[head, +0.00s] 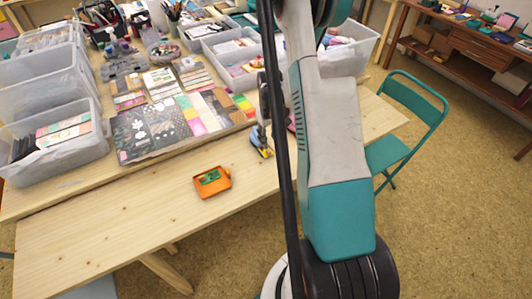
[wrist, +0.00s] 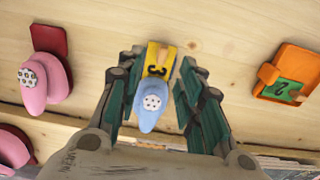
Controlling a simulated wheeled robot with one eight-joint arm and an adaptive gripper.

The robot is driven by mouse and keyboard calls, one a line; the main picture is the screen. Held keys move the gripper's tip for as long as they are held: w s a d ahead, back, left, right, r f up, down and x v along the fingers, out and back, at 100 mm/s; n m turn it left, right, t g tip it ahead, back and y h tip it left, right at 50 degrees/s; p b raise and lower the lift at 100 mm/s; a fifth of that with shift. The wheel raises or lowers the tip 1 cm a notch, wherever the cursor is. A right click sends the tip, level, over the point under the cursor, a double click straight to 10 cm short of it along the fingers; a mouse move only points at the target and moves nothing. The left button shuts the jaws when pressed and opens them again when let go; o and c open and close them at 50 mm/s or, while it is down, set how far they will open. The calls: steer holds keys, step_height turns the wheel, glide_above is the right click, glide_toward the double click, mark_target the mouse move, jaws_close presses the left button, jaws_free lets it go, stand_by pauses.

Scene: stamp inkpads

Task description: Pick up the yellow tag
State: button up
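A yellow tag (wrist: 157,70) with a dark 3 shows between my fingers in the wrist view. It lies at a yellow inkpad piece (wrist: 166,52), beside a blue stamp (wrist: 150,106) with a dotted white top. In the head view the blue stamp (head: 259,138) stands on the table, left of my arm, with a bit of yellow by it. My gripper (wrist: 163,60) is open, its green-padded fingers on both sides of the yellow piece and the blue stamp. A gap shows on each side. I cannot tell the height above the table.
An orange inkpad (head: 212,181) with a green tag lies to the left in the head view. Pink stamps (wrist: 46,80) and a red pad (wrist: 50,39) stand at the left in the wrist view. A wide display board (head: 150,135) lies behind.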

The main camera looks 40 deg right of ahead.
mark_target(269, 151)
steer(key=shift+s+a+f+b, duration=0.1)
steer(key=shift+f+b, duration=0.5)
steer(key=shift+f, duration=1.1)
steer(key=shift+a+f+b, duration=0.1)
steer(key=shift+f+b, duration=0.5)
steer(key=shift+f, duration=1.1)
steer(key=shift+r, duration=0.1)
steer(key=shift+c, duration=0.5)
jaws_close()
